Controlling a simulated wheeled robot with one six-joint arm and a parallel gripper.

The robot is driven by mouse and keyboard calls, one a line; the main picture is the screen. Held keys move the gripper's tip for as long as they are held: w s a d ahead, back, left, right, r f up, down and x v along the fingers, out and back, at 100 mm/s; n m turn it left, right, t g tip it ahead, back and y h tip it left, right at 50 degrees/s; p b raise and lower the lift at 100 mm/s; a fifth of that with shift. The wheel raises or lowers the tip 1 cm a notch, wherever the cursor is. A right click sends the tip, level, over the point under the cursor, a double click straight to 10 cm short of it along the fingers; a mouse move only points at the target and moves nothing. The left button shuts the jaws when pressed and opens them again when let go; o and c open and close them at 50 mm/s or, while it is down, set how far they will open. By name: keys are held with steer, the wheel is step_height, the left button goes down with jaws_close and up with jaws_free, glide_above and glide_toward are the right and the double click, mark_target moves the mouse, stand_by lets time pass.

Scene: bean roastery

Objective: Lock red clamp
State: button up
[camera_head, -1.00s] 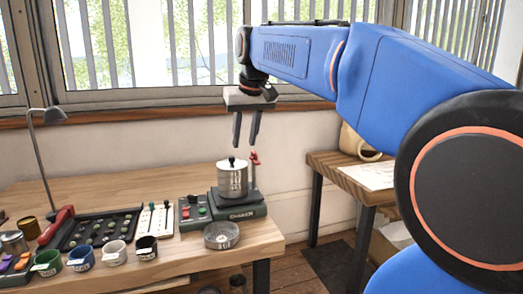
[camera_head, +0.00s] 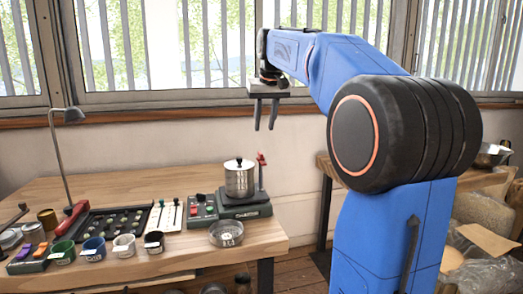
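The red clamp (camera_head: 261,158) stands upright on a post at the right rear of a dark green base unit (camera_head: 246,210), just right of a metal canister with a lid (camera_head: 239,180). My gripper (camera_head: 265,128) hangs above the clamp, pointing down, with its two dark fingers apart and nothing between them. A clear gap separates the fingertips from the clamp's top. The clamp's fine parts are too small to tell whether it is locked.
A second table stands at the right, partly behind my arm.

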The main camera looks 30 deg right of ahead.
mark_target(261, 153)
steer(key=x, duration=1.1)
steer(key=shift+w+f, duration=0.2)
steer(key=shift+f, duration=0.05)
jaws_close()
